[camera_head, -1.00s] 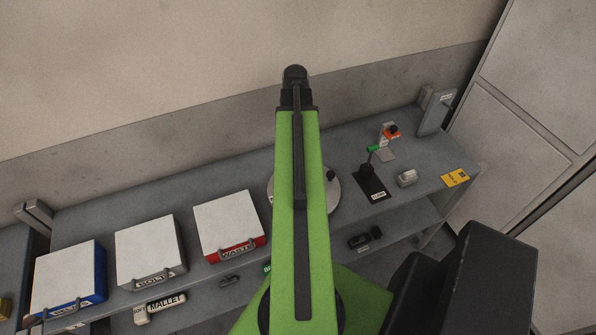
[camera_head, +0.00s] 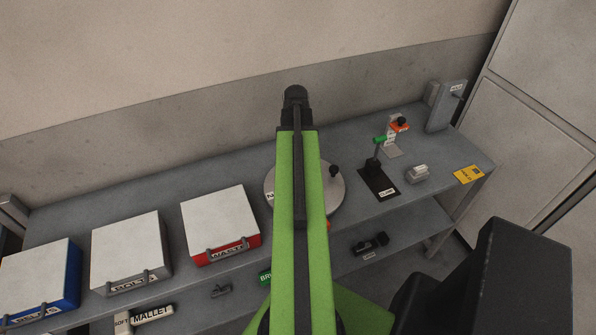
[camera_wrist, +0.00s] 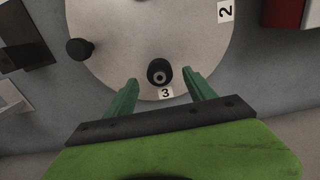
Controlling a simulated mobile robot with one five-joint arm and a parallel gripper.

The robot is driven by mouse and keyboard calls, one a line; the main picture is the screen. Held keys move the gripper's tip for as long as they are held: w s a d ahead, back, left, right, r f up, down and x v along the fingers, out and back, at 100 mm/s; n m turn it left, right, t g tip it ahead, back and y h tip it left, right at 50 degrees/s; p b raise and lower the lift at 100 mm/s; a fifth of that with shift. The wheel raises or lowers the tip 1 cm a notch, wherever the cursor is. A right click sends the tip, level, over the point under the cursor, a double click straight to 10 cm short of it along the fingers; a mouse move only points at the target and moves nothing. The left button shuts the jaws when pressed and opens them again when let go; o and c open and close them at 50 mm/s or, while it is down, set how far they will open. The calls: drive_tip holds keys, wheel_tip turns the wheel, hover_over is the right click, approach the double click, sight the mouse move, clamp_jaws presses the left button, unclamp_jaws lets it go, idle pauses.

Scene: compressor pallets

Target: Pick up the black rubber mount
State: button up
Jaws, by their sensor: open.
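A black rubber mount (camera_wrist: 159,72), round with a pale centre hole, stands on the round grey turntable (camera_wrist: 185,40) beside the label "3" in the wrist view. My gripper (camera_wrist: 162,82) is open, with a green finger on each side of the mount and a gap to it on both sides. Whether the fingertips are level with the mount in height, I cannot tell. In the head view the turntable (camera_head: 328,202) is partly hidden by my arm, which also hides the mount and my gripper.
A black knob (camera_wrist: 80,50) stands at the turntable's rim. A clamp stand (camera_head: 378,182) and a small grey block (camera_head: 417,174) are to the right. A white-lidded waste box (camera_head: 220,222) is to the left. A wall runs behind the bench.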

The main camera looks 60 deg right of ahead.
wheel_tip(320, 180, down, 4)
drive_tip(key=shift+r+b, duration=0.1)
drive_tip(key=shift+b, duration=1.15)
drive_tip(key=shift+r, duration=0.15)
clamp_jaws()
